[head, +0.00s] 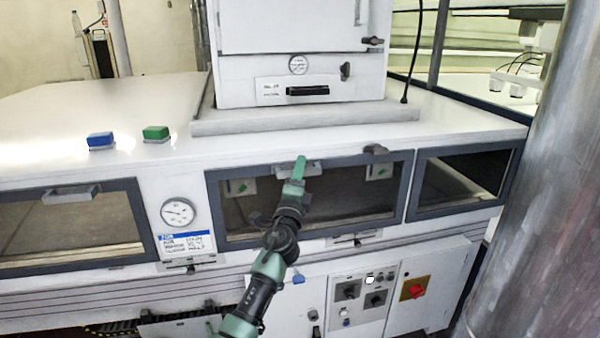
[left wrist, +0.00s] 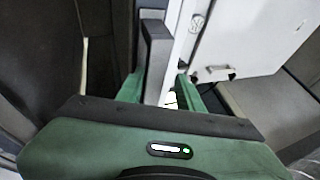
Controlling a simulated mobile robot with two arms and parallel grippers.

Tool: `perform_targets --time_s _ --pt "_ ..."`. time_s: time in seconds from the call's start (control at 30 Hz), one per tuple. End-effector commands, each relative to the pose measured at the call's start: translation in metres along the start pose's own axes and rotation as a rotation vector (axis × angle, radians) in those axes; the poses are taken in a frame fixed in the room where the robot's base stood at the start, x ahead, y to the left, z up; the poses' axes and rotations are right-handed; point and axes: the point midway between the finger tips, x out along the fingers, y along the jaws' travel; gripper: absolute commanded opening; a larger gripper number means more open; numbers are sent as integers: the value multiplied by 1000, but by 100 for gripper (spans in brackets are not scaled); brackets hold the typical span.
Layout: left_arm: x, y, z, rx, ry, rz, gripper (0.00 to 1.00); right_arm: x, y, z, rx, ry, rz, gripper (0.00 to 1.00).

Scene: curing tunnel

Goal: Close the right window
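The front of the white machine has several dark-framed glass windows. The wide window (head: 345,205) right of the gauge has a grey handle (head: 312,170) at its top edge; a narrower window (head: 465,178) lies further right. I cannot tell how far either stands open. My left gripper (head: 299,168) is in front of the wide window, with its green fingers at the handle. In the left wrist view my left gripper (left wrist: 160,88) has its fingers apart, with a dark grey bar (left wrist: 157,60) and a white strip between them. Contact is unclear. My right gripper is not in view.
A left window (head: 75,230) with its own handle is beside the gauge (head: 178,212). Blue (head: 101,140) and green (head: 156,133) blocks lie on the machine top. A control panel (head: 362,292) is below. A large metal column (head: 540,210) stands at the right.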

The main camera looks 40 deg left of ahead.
Motion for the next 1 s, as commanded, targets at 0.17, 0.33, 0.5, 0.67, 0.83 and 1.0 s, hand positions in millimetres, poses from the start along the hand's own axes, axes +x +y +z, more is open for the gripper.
perform_targets --time_s 0.17,0.33,0.5,0.67,0.83,1.0 --pt "0 2 2 1 -4 5 42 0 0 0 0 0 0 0" --pt "-4 4 2 1 -4 6 42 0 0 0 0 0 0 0" --pt "-28 3 0 1 -1 5 42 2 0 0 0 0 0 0" --pt "-57 0 -1 2 1 1 42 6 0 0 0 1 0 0" --pt "-77 -2 -1 1 1 -2 42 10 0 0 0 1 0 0" --pt "-82 -5 -1 1 1 -4 42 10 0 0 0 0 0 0"
